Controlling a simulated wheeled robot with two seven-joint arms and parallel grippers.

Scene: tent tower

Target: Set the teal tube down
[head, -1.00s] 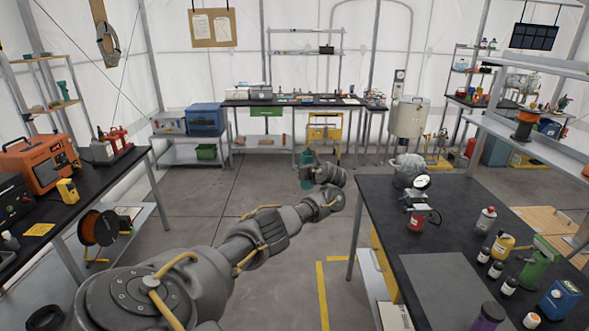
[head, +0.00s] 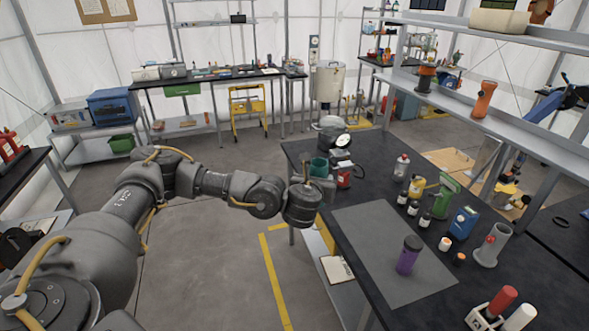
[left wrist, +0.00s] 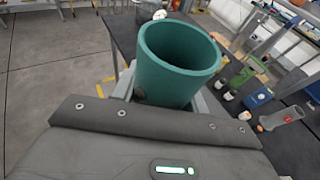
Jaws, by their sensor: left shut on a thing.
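The teal tube (head: 318,167) is held by my left gripper (head: 322,182) at the left edge of the right-hand black bench (head: 300,150) in the head view. The gripper itself is mostly hidden behind my wrist. In the left wrist view the teal tube (left wrist: 178,65) fills the middle, its open round mouth facing the camera, with the gripper (left wrist: 165,95) shut around its lower part. Its bottom end is hidden. My right gripper is not in view.
A bare grey mat (head: 375,225) lies on the bench, with a purple bottle (head: 408,255) on it. Beyond it stand a green tool (head: 442,195), a blue box (head: 463,222) and several small bottles. A gauge (head: 341,141) stands close behind the tube. A shelf (head: 500,125) overhangs the far side.

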